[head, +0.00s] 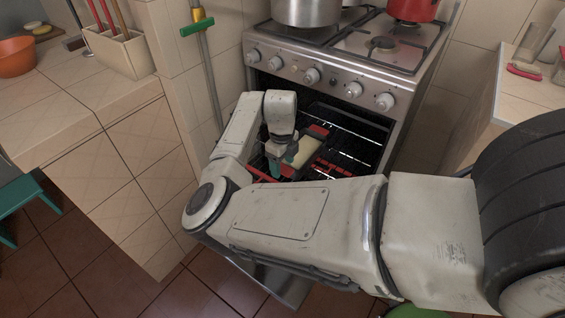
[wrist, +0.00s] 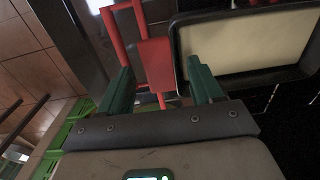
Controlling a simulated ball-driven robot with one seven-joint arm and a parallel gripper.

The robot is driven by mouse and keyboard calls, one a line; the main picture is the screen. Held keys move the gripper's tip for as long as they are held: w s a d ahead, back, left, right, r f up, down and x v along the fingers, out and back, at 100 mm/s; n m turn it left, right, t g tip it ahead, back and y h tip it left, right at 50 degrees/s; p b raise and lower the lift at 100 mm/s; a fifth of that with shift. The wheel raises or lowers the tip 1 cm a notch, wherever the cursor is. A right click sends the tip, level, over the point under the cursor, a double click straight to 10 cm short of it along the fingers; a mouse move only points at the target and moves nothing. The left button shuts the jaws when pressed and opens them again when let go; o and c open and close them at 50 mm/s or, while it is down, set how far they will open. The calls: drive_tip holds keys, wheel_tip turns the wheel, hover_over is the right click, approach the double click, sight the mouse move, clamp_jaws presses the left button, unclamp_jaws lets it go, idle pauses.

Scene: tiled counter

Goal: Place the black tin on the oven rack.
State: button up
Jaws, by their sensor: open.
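The black tin (head: 307,152), dark-rimmed with a pale cream inside, is at the oven opening in the head view, over the oven rack (head: 352,152). Whether it rests fully on the wires is unclear. Red parts show at its ends. In the wrist view the tin (wrist: 250,42) fills the upper right. My gripper (head: 280,163) is at the tin's left, near end. In the wrist view its two green fingers stand apart, with a red piece beside the tin seen between their tips (wrist: 160,68). Contact cannot be told. The tin's near end is partly hidden by my gripper.
The oven (head: 312,76) is open, with pots on the hob above. Its lowered door lies partly hidden under my arm. A tiled counter (head: 75,95) with a utensil holder (head: 122,55) is at left; another counter (head: 535,85) is at right.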

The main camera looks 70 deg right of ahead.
wheel_tip(320, 180, up, 12)
drive_tip(key=p, duration=0.2)
drive_tip(key=s+d+n+h, duration=0.3)
drive_tip(key=s+n+h, duration=0.1)
drive_tip(key=n, duration=0.4)
drive_tip(key=s+a+f+n+y, duration=0.1)
drive_tip(key=s+a+f+n, duration=0.2)
drive_tip(key=a+n, duration=0.7)
drive_tip(key=s+a+f+n+y, duration=0.1)
drive_tip(key=s+a+f+n, duration=0.2)
drive_tip(key=a+f+n, duration=0.3)
drive_tip(key=s+a+f+n+t+y, duration=0.1)
drive_tip(key=a+f+n, duration=0.4)
drive_tip(key=a+n, duration=0.9)
drive_tip(key=s+a+y, duration=0.1)
drive_tip(key=s+a, duration=0.1)
drive_tip(key=shift+s, duration=0.4)
drive_tip(key=shift+c, duration=0.4)
